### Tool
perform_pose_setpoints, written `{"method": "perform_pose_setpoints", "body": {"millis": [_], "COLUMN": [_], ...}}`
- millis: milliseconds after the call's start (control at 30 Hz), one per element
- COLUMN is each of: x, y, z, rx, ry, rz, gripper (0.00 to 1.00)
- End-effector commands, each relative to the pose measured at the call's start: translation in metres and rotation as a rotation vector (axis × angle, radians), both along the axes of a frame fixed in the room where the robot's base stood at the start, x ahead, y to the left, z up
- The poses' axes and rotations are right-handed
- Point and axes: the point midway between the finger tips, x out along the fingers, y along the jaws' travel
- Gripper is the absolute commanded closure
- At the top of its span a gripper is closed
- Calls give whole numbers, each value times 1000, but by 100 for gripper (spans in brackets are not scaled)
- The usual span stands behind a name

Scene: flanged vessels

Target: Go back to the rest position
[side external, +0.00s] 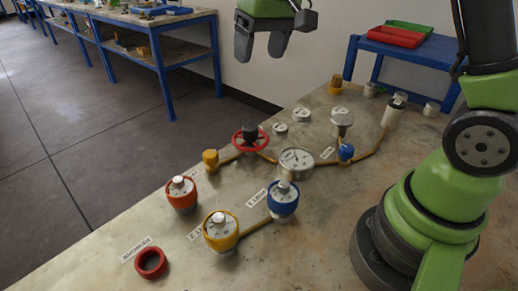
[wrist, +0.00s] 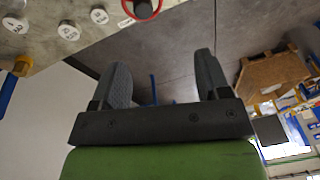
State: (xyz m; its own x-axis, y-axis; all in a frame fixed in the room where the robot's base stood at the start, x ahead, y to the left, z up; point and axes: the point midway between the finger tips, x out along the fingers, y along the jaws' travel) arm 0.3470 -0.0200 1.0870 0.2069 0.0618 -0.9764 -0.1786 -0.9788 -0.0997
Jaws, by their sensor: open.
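My gripper (side external: 262,46) is in the air above the far side of the worktable in the side external view. Its two dark fingers are apart with nothing between them. In the wrist view the open gripper (wrist: 160,85) points past the table edge towards the floor. On the table stand a red vessel (side external: 181,194), a yellow vessel (side external: 220,232) and a blue vessel (side external: 283,200), each with a pale top piece. A red ring (side external: 150,263) lies at the front left. My gripper is well clear of all of them.
A red handwheel (side external: 250,139), a round gauge (side external: 296,163) and brown pipes run across the table. Several small pale lidded parts stand at the back. A blue stand (side external: 405,50) holds red and green trays. Blue workbenches (side external: 160,45) stand beyond open floor.

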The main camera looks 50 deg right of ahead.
Motion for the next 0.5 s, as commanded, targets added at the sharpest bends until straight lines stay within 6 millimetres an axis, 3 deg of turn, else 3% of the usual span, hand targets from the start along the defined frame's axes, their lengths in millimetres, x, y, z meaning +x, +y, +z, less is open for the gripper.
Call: {"method": "perform_pose_setpoints", "body": {"millis": [33, 200, 333, 500], "x": [-16, -70, -115, -166], "y": [6, 22, 33, 42], "z": [18, 52, 65, 64], "rx": [8, 48, 83, 134], "ry": [-40, -150, -231, -325], "rz": [-10, -52, -82, -119], "gripper": [30, 30, 30, 30]}}
